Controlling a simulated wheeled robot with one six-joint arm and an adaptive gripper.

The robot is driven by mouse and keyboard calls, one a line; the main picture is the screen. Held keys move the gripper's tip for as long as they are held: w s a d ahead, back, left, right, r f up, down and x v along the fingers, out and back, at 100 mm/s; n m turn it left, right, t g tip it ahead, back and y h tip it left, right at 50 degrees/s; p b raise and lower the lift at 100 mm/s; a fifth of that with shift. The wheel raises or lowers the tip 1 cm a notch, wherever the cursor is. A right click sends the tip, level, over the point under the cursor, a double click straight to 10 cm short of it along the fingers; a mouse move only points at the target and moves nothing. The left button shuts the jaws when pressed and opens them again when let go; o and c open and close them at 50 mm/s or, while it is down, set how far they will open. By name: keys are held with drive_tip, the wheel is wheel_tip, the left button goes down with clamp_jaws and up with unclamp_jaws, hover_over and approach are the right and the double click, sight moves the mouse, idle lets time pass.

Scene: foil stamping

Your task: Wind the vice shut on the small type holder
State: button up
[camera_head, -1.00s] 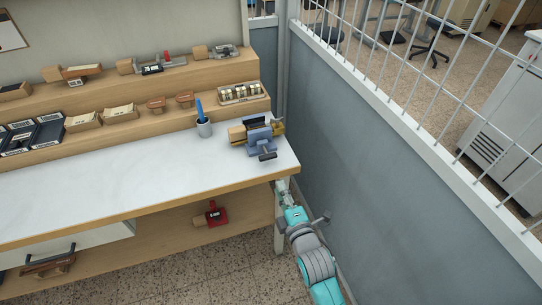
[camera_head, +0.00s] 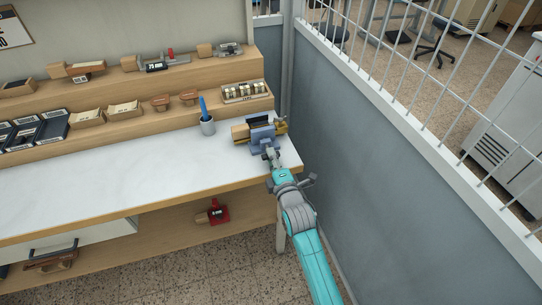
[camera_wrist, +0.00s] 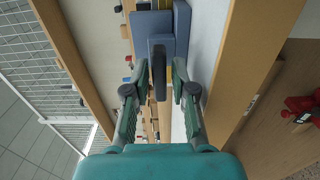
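The blue vice (camera_head: 262,137) stands near the right front corner of the white bench top. A holder with a wooden handle (camera_head: 239,133) and a brass-coloured part lies across its top, apparently between the jaws; the jaw gap is too small to judge. The vice's dark winding handle (camera_wrist: 158,72) points toward me at the vice's front. My gripper (camera_wrist: 157,76) is open, its fingertips on either side of this handle with gaps visible. In the head view my gripper (camera_head: 272,163) is at the vice's front and partly hides the handle.
A rack of small pieces (camera_head: 246,92) sits on the shelf behind. The grey partition (camera_head: 360,150) with a mesh top runs close along the right. The bench's left part is clear.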

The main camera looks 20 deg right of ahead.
drive_tip(key=shift+w, duration=0.45)
clamp_jaws()
drive_tip(key=shift+m, duration=0.3)
drive_tip(key=m, duration=0.3)
drive_tip(key=shift+m, duration=0.3)
drive_tip(key=m, duration=0.4)
drive_tip(key=shift+m, duration=0.3)
drive_tip(key=m, duration=1.1)
